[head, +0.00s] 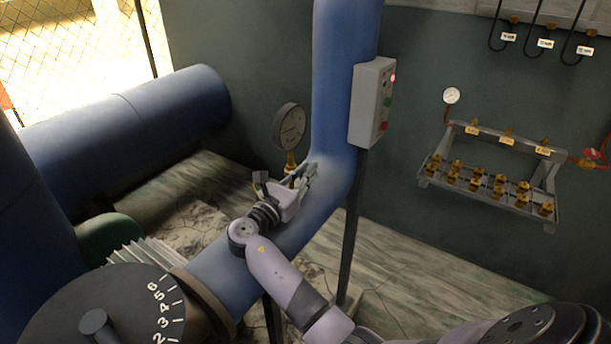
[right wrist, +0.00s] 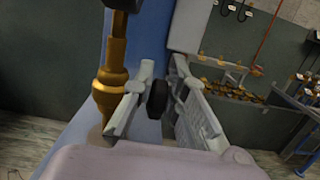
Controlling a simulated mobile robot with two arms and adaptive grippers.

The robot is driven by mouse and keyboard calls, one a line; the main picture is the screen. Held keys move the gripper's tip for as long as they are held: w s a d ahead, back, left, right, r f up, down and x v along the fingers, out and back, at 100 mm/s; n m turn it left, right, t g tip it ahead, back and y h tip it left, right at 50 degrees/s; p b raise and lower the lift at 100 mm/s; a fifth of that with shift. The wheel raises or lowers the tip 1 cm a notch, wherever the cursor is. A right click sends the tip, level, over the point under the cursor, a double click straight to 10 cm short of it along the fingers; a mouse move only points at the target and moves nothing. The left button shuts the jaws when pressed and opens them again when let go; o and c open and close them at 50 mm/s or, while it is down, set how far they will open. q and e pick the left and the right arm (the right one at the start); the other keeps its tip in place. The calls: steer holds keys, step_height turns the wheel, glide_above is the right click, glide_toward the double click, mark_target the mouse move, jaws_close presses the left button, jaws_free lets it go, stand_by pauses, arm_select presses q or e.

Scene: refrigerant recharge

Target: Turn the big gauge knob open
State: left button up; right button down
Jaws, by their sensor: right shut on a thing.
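The big gauge (head: 289,125) stands on a brass stem (head: 291,163) on the blue pipe (head: 345,85) in the head view. In the right wrist view the brass stem (right wrist: 110,85) rises at the left, and the black knob (right wrist: 157,98) sits beside it between my fingers. My right gripper (head: 303,176) is at the base of the gauge, shut on the knob. Its two grey fingers (right wrist: 155,97) flank the knob in the wrist view. In the head view the fingers and hand hide the knob. My left gripper is not in view.
A grey control box (head: 372,103) with a red light is close to the right of the pipe. A wall rack (head: 490,190) with brass valves and a small gauge (head: 451,95) is farther right. A large numbered dial (head: 120,310) is at lower left.

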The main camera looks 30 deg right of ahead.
steer(key=c, duration=1.9)
jaws_free()
steer(key=shift+a, duration=0.15)
steer(key=v, duration=0.7)
steer(key=shift+s+a, duration=0.15)
